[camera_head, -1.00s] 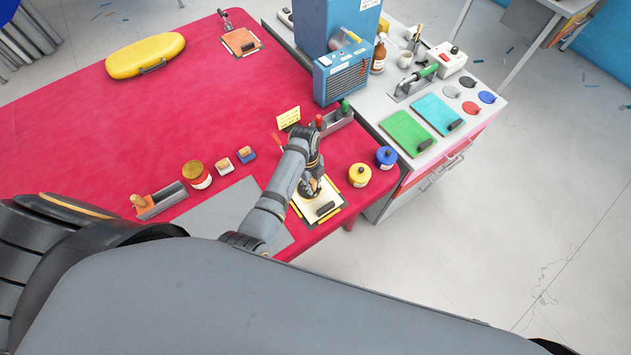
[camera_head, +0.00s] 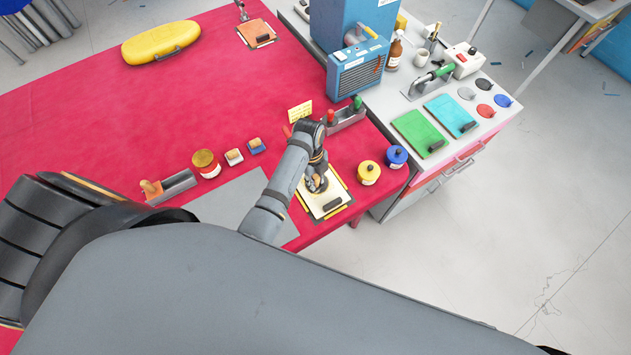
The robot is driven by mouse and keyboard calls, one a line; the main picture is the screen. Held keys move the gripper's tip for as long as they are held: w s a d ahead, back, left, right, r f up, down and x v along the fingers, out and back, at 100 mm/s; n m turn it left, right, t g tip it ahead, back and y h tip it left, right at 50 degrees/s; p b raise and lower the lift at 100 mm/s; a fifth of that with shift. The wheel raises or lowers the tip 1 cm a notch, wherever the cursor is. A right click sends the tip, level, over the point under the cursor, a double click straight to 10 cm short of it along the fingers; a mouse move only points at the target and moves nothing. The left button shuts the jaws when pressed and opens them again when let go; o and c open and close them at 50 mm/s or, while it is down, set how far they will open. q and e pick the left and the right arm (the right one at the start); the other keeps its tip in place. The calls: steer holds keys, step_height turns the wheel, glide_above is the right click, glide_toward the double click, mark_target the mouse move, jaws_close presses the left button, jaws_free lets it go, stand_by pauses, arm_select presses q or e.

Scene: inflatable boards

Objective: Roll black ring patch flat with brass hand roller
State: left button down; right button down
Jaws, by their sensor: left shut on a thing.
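A cream board (camera_head: 312,204) with yellow edge strips lies at the table's near right edge, with a dark block (camera_head: 332,204) on its near part. My left gripper (camera_head: 316,184) is low over the far part of this board. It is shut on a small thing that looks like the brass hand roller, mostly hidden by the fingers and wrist. The black ring patch cannot be made out clearly; the gripper covers that part of the board. My right gripper is not in view.
Yellow (camera_head: 368,174) and blue (camera_head: 396,157) tins stand right of the board. A holder with red and green handles (camera_head: 345,118) and a blue heater (camera_head: 355,72) stand behind. A grey trough (camera_head: 176,186) is to the left. The red table's middle is clear.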

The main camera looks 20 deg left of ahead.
mark_target(316, 178)
arm_select(q)
steer(key=shift+r, duration=2.6)
steer(key=shift+s+f, duration=0.1)
